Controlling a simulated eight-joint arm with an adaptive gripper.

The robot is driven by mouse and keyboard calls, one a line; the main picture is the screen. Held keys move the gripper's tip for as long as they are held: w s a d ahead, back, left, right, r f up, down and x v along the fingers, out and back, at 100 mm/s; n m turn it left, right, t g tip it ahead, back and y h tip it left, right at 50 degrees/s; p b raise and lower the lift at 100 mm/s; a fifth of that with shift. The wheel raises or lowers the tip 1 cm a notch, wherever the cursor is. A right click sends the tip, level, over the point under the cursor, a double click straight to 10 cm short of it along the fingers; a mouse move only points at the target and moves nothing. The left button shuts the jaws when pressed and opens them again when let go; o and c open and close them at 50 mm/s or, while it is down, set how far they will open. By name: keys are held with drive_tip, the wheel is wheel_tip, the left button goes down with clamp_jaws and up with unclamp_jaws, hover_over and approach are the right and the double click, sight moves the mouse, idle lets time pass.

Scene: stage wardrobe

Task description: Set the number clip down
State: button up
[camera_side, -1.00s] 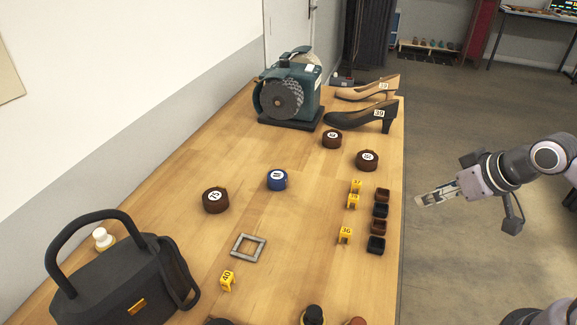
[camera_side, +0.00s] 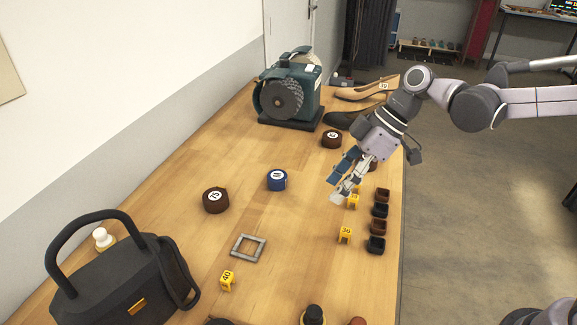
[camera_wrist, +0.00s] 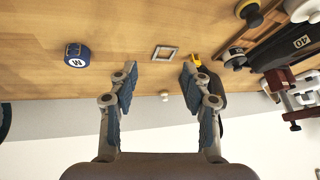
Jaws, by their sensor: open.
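Several small yellow number clips stand on the wooden table. The clip marked 40 (camera_side: 227,281) stands just in front of a grey square frame (camera_side: 248,248). The clip marked 36 (camera_side: 345,235) stands at the right, beside a row of small dark boxes. Another yellow clip (camera_side: 353,202) shows just beside my gripper, partly covered by it. My gripper (camera_side: 337,188) is open and tilted above the right part of the table, with nothing seen between its fingers. In the wrist view, the open fingers (camera_wrist: 158,80) show, with the grey frame (camera_wrist: 165,53) beyond and a yellow clip (camera_wrist: 196,61) near the right finger.
A blue round tin (camera_side: 277,180) and brown tins (camera_side: 215,200) stand mid-table. Small open boxes (camera_side: 376,245) line the right edge. A black handbag (camera_side: 120,270) is front left; a green machine (camera_side: 290,95) and shoes (camera_side: 350,92) are at the back.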

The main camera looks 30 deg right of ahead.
drive_tip(key=w+a+f+n+g+y, duration=0.2)
drive_tip(key=w+a+f+n+g, duration=0.15)
drive_tip(key=a+n, duration=0.35)
drive_tip(key=n+g+y, duration=0.2)
drive_tip(key=n+g, duration=0.2)
drive_tip(key=n, duration=0.3)
approach(230, 273)
drive_tip(key=shift+w+d+r, duration=0.2)
drive_tip(key=shift+w+d, duration=0.55)
drive_tip(key=shift+d, duration=0.3)
drive_tip(key=shift+s+a+f+n+g+y, duration=0.1)
drive_tip(key=shift+a+f+n+g+y, duration=0.25)
drive_tip(key=shift+n, duration=0.25)
drive_tip(key=x, duration=1.1)
drive_tip(key=shift+s+r, duration=0.1)
drive_tip(key=shift+s, duration=0.05)
drive_tip(key=c, duration=1)
